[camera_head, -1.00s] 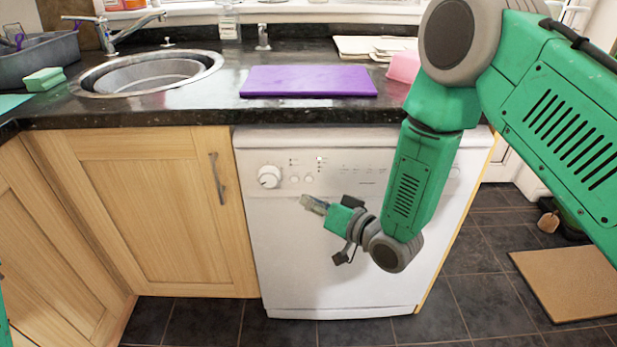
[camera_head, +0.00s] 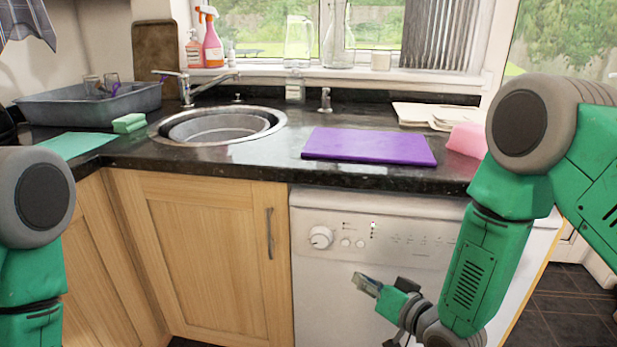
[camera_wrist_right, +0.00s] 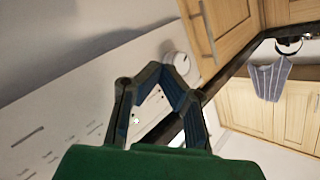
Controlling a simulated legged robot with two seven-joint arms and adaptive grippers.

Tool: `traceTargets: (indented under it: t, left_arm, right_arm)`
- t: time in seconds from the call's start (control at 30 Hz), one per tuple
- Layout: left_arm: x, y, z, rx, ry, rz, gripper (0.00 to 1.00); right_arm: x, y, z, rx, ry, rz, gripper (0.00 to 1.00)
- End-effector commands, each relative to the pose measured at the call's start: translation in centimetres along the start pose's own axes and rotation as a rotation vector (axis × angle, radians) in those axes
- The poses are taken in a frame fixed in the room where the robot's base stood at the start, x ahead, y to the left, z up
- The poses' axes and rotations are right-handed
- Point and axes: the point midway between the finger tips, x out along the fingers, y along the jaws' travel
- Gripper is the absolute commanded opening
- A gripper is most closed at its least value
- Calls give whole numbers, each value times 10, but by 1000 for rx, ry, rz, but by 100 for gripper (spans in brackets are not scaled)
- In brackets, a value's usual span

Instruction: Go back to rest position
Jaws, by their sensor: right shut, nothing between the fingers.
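My right gripper (camera_head: 367,284) is in front of the white dishwasher (camera_head: 345,270), below the counter edge, pointing left. It is shut and empty. In the right wrist view its two fingers (camera_wrist_right: 172,75) meet at the tips, with the dishwasher's panel and dial behind them. My left arm (camera_head: 32,240) shows at the left edge of the head view; its gripper is out of the picture.
The dark granite counter (camera_head: 260,165) holds a purple board (camera_head: 370,146), a round sink (camera_head: 222,127), a grey tub (camera_head: 90,103) and a green sponge (camera_head: 128,123). A wooden cupboard door (camera_head: 205,255) with a handle stands left of the dishwasher.

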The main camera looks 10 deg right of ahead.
Motion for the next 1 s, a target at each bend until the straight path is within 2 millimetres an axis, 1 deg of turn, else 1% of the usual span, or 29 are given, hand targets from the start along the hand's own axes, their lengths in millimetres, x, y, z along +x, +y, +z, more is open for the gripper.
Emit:
traceTargets:
  t: [0.03, 0.07, 0.17, 0.2, 0.27, 0.3, 0.37, 0.4, 0.47, 0.5, 0.6, 0.7, 0.73, 1.0]
  left_arm:
    - [-4, 0, 0, 0, 0, 0, 0]
    - [-6, 0, 0, 0, 0, 0, 0]
    - [-13, 0, -1, 0, 0, 0, 0]
    - [-16, 0, -1, 0, 0, 0, 0]
    - [-20, 0, -1, 0, 0, 0, 0]
    - [-23, 0, -1, 0, 0, 0, 0]
    - [-26, 0, -2, 0, 0, 0, 0]
    - [-28, 0, -2, 0, 0, 0, 0]
    - [-31, 0, -2, 0, 0, 0, 0]
    - [-32, 0, -2, 0, 0, 0, 0]
    - [-34, 0, -2, 0, 0, 0, 0]
    - [-35, 0, -2, 0, 0, 0, 0]
    - [-35, 0, -2, 0, 0, 0, 0]
    - [-35, 0, -2, 0, 0, 0, 0]
  right_arm:
    - [-11, 9, 16, -12, -55, 54, 0]
    - [-19, 16, 27, -22, -95, 92, 0]
    - [-60, 41, 73, -68, -274, 247, 0]
    - [-82, 51, 92, -88, -359, 311, 0]
    - [-118, 63, 119, -115, -492, 400, 0]
    - [-144, 69, 134, -131, -578, 452, 0]
    - [-181, 75, 154, -148, -702, 520, 0]
    - [-205, 77, 165, -157, -780, 557, 0]
    - [-237, 78, 177, -167, -883, 602, 0]
    - [-257, 78, 184, -171, -943, 626, 0]
    - [-291, 75, 193, -175, -1051, 666, 0]
    - [-309, 73, 197, -175, -1109, 685, 0]
    - [-312, 73, 198, -175, -1118, 688, 0]
    - [-313, 73, 198, -175, -1120, 688, 0]
